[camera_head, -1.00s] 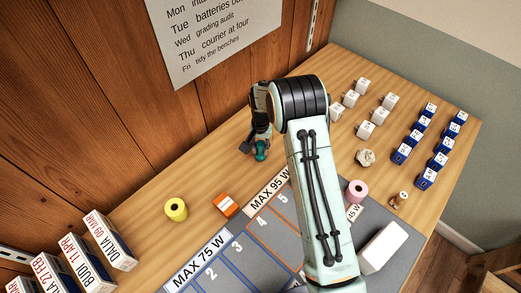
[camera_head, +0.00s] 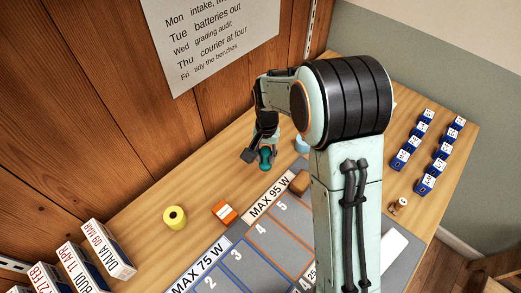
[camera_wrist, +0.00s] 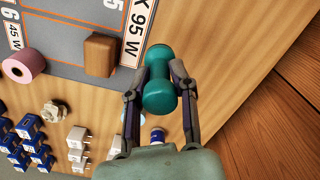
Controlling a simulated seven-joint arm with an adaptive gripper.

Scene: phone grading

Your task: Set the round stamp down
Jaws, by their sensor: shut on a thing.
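The round stamp, a teal piece with wide round ends and a narrower waist (camera_head: 265,155), is in my gripper (camera_head: 263,160) over the wooden bench by the wall. The wrist view shows the stamp (camera_wrist: 160,82) between the two dark fingers of my gripper (camera_wrist: 160,78), which are shut on it from both sides. Bare wood lies around it. I cannot tell whether its lower end touches the bench.
A brown block (camera_wrist: 101,55) sits on the grey mat (camera_wrist: 70,40) near the MAX 95 W label. A light blue round thing (camera_head: 302,144) stands right of my gripper. A yellow roll (camera_head: 175,217) and an orange box (camera_head: 224,212) lie to the left, with bare wood between.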

